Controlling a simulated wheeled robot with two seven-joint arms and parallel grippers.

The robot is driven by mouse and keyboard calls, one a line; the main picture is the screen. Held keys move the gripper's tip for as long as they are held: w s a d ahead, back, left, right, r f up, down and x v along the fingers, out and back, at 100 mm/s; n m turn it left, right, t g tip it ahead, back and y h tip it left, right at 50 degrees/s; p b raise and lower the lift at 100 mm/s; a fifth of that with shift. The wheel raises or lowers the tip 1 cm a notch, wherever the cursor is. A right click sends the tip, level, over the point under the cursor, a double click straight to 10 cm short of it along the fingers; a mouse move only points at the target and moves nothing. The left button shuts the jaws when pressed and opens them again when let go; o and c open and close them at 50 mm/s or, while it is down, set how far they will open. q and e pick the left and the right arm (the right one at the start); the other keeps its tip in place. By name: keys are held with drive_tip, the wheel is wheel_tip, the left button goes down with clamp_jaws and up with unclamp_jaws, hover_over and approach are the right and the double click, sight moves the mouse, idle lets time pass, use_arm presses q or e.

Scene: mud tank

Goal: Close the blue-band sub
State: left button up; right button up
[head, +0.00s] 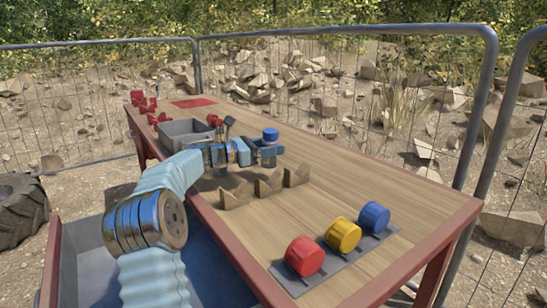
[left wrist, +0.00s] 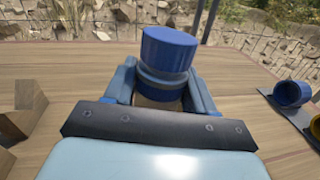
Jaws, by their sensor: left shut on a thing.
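My left gripper (head: 266,152) is shut on a small upright container with a blue band (left wrist: 160,86), above or on the table's middle. Its two fingers stand on either side of the container in the left wrist view. A blue cap (left wrist: 168,48) sits at the container's top, and it also shows in the head view (head: 270,134). The cap looks slightly tilted, with a dark gap between it and the band. I cannot tell whether it is seated. The container's lower part is hidden by my gripper. My right gripper is not in view.
A rack (head: 345,262) at the table's near right holds red (head: 304,256), yellow (head: 342,235) and blue (head: 374,217) round pieces. Wooden wedge blocks (head: 268,184) stand near my gripper. A grey bin (head: 185,134) and red pieces (head: 144,105) lie further back.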

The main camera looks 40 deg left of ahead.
use_arm(q)
drive_tip(key=s+a+r, duration=0.6)
drive_tip(key=s+r, duration=0.2)
drive_tip(key=s, duration=0.3)
drive_tip(key=shift+a+r+p, duration=0.25)
drive_tip(key=shift+r+p, duration=0.1)
drive_tip(key=o, duration=0.8)
clamp_jaws()
drive_tip(key=shift+s, duration=0.1)
